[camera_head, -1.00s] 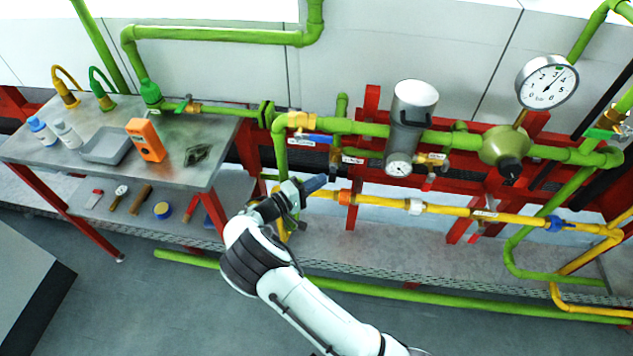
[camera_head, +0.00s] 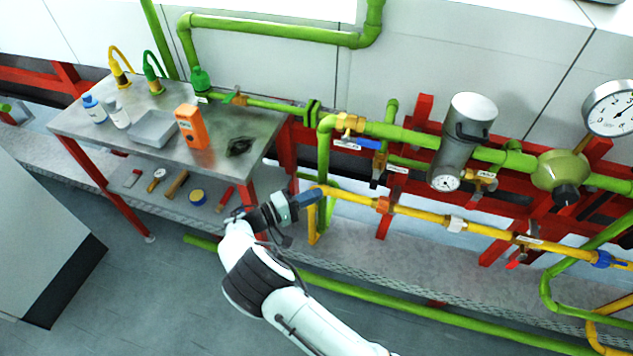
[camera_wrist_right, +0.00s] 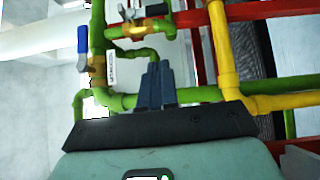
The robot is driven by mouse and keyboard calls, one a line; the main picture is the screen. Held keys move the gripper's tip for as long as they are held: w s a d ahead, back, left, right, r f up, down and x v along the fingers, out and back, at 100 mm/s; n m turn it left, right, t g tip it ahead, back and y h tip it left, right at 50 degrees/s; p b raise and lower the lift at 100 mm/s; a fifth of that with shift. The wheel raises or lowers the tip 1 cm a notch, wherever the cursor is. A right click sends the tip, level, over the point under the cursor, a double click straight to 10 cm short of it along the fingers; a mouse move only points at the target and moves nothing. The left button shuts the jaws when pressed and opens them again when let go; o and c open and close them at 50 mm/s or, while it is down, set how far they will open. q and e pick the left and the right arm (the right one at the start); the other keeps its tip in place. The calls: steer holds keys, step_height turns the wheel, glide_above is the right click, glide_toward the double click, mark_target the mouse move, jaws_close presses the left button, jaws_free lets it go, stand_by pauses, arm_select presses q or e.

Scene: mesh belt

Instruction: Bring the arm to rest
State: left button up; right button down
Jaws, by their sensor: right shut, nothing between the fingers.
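My right arm (camera_head: 262,283) reaches up from the bottom of the head view. Its gripper (camera_head: 314,196) is shut and empty, in front of the pipework and to the right of the steel table. In the right wrist view the fingers (camera_wrist_right: 157,88) are together, with green and yellow pipes behind them. I cannot tell from these views how near the fingertips are to the yellow pipe (camera_head: 345,193). My left gripper is not in view.
The steel table (camera_head: 78,127) holds bottles, a grey tray (camera_head: 153,129) and an orange meter (camera_head: 192,127). Its lower shelf holds tools. Green pipes, a grey filter housing (camera_head: 465,135) and a gauge (camera_head: 612,108) line the right. A blue-handled valve (camera_wrist_right: 84,48) shows in the wrist view. Floor in front is clear.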

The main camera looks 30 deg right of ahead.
steer(key=shift+s+a, duration=0.1)
steer(key=s+d+f+n+g+y+p, duration=0.1)
steer(key=s+f+g+y, duration=0.1)
steer(key=s+f+y, duration=0.55)
steer(key=s+d+f+n+g+y+p, duration=0.1)
steer(key=s+f+y, duration=0.2)
steer(key=s+f, duration=0.9)
steer(key=s+a+f+m+y+p, duration=0.2)
steer(key=s+a+f+y, duration=0.65)
steer(key=a, duration=0.25)
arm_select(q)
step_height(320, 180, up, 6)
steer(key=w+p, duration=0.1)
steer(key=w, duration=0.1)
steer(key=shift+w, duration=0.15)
arm_select(e)
steer(key=s+a+r+m+t+y, duration=0.2)
steer(key=s+a+r+m+t, duration=0.1)
steer(key=a, duration=0.4)
steer(key=shift+a+r+t+y, duration=0.2)
steer(key=shift+r+t+y, duration=0.2)
steer(key=shift+r+t, duration=0.1)
